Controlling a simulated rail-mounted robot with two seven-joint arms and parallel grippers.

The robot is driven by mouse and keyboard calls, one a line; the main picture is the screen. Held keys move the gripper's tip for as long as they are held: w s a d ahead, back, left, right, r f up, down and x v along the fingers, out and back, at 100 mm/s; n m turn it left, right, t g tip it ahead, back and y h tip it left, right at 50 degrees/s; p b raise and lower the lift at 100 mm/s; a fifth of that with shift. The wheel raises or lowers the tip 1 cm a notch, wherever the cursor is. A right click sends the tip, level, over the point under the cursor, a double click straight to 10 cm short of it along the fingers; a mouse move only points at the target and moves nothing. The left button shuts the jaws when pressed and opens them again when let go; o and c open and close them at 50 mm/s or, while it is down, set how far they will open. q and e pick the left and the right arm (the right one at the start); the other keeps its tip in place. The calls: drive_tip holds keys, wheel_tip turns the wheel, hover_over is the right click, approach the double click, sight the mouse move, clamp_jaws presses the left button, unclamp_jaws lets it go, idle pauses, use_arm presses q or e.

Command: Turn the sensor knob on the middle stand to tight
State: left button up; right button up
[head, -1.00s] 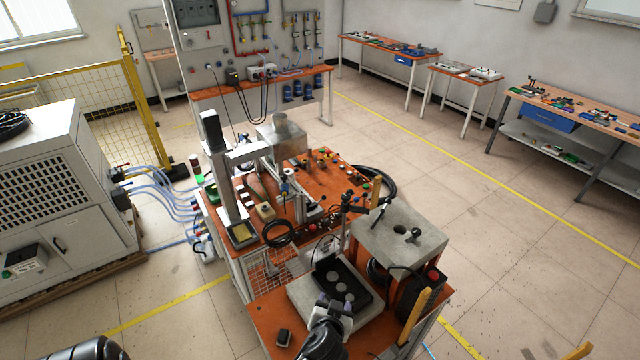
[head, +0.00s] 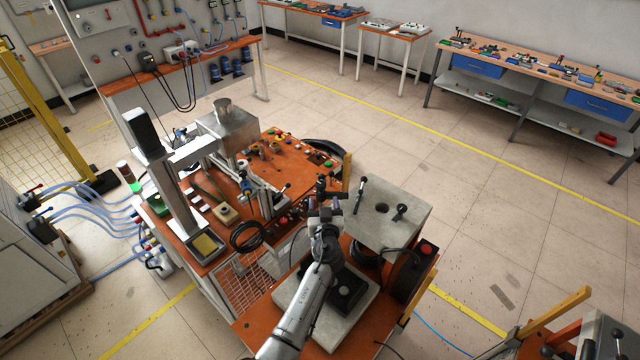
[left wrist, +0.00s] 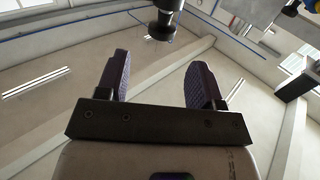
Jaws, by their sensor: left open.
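My left gripper (head: 324,202) is raised over the near end of the orange bench, beside a dark stand head (head: 322,184). In the left wrist view my gripper (left wrist: 158,72) shows two dark purple pads wide apart, with nothing between them. Another black rod (head: 360,194) stands to the right of the gripper. My right gripper is not in view.
A grey box (head: 388,232) with a dark hole and a black knob (head: 400,212) stands right of my arm. A pale plate (head: 290,296) lies under the arm. A press-like column (head: 172,195) and a control panel (head: 290,150) stand farther back.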

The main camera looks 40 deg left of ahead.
sight(321, 189)
use_arm(q)
drive_tip(key=b+x, duration=0.1)
drive_tip(key=x, duration=0.7)
drive_tip(key=shift+a, duration=0.25)
drive_tip(key=c, duration=0.9)
